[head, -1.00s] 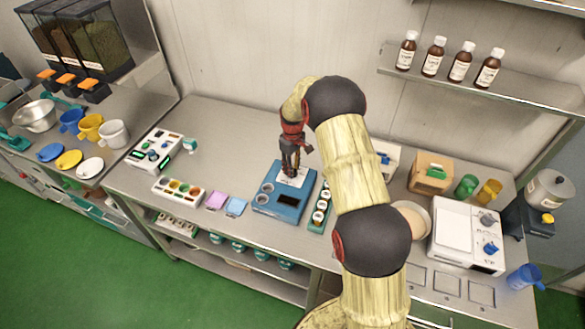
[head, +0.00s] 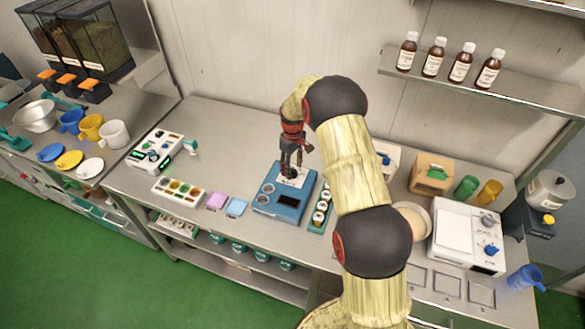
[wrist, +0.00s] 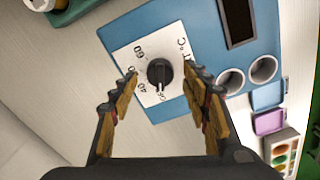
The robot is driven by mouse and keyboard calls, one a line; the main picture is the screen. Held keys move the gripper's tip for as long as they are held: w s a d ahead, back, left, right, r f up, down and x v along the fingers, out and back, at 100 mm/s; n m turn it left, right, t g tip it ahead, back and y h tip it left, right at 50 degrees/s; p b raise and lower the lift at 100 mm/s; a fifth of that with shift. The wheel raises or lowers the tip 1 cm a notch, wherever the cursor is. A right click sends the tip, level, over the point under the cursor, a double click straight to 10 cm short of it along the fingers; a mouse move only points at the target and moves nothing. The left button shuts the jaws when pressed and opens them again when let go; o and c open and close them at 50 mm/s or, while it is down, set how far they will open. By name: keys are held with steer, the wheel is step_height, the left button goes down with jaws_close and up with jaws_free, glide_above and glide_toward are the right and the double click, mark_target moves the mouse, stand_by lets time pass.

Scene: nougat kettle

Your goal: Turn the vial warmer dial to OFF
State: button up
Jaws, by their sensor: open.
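The vial warmer is a blue box (head: 268,205) on the middle of the steel bench, with round wells and a dark display. In the wrist view its blue top (wrist: 205,55) carries a white dial plate (wrist: 135,50) marked 40, 60 and °C. The black dial knob (wrist: 159,71) has a light pointer line towards the plate's lower edge, near small lettering that I cannot read surely. My gripper (wrist: 161,78) is open, pointing down, one finger on each side of the knob with gaps showing. In the head view my gripper (head: 291,172) hides most of the dial.
A rack of vials (head: 320,208) stands close on the warmer's right. Pink (head: 217,200) and blue (head: 236,207) pads and a tray of coloured cups (head: 178,190) lie to its left. A white dial machine (head: 455,232) stands farther right. The bench behind the warmer is clear.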

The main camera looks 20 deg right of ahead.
mark_target(292, 170)
step_height(292, 170, up, 11)
steer(key=shift+r, duration=0.2)
stand_by(0.6)
steer(key=s+a+r+m+t+b, duration=0.1)
steer(key=s+a+r+t+b, duration=0.1)
steer(key=s, duration=1.1)
steer(key=s+a+r+m+t+b, duration=0.1)
steer(key=s+a+r+b, duration=0.3)
steer(key=s, duration=0.9)
steer(key=s+a+r+m+t+b, duration=0.2)
steer(key=s+a+b, duration=0.6)
steer(key=s, duration=0.5)
steer(key=shift+r+m+t, duration=0.3)
steer(key=shift+r, duration=0.25)
